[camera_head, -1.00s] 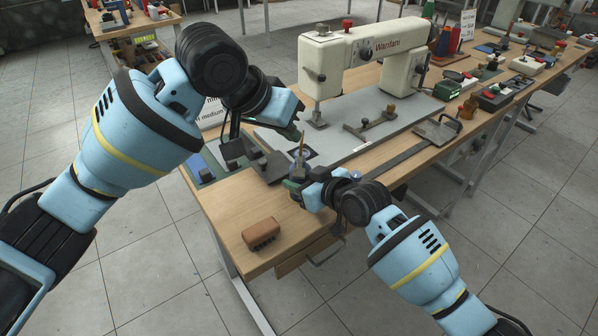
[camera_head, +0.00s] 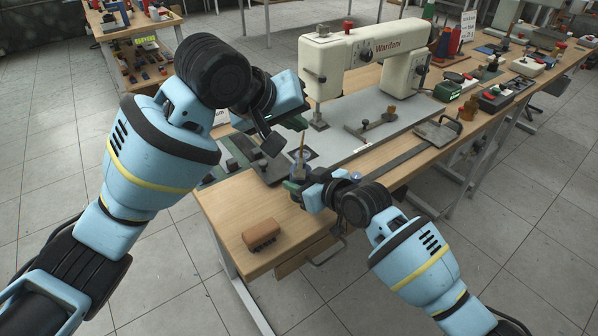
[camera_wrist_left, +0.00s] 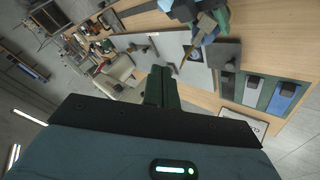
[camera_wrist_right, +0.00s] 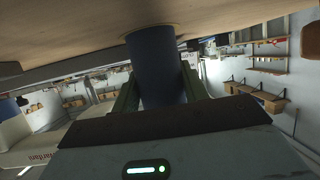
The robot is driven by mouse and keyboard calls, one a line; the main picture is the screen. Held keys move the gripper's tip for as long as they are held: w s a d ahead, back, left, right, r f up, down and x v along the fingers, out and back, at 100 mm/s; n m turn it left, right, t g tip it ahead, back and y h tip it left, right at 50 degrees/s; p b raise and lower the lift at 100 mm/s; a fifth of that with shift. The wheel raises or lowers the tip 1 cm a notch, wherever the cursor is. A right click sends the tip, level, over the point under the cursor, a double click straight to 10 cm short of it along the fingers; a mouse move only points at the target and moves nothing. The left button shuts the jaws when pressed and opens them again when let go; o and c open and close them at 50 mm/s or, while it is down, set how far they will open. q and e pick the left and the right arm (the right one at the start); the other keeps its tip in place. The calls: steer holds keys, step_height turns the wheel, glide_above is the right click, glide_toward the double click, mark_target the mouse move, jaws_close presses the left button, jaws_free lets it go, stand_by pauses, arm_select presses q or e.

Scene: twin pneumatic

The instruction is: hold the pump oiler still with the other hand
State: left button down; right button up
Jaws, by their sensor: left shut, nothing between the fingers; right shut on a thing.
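The pump oiler (camera_head: 299,171) has a blue body and a thin brass-coloured spout pointing up. It stands at the near edge of the bench. My right gripper (camera_head: 299,187) is shut around its body. In the right wrist view the blue body (camera_wrist_right: 158,65) fills the space between the two fingers, close to the wooden top. My left gripper (camera_head: 300,123) is shut and empty, above and behind the spout, apart from it. In the left wrist view the left fingertips (camera_wrist_left: 160,72) are together, with the oiler's spout (camera_wrist_left: 183,62) a little beyond them.
A cream sewing machine (camera_head: 365,55) stands on a grey plate behind the oiler. A brown brush-like block (camera_head: 261,234) lies on the near left of the bench.

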mark_target(298, 175)
arm_select(q)
steer(key=shift+s+f, duration=0.1)
steer(key=shift+f, duration=4.15)
steer(key=shift+f, duration=0.15)
steer(key=shift+f, duration=0.3)
steer(key=shift+s+f, duration=0.1)
steer(key=shift+f, duration=1.25)
stand_by(0.4)
steer(key=shift+r, duration=1.7)
steer(key=shift+r, duration=2.55)
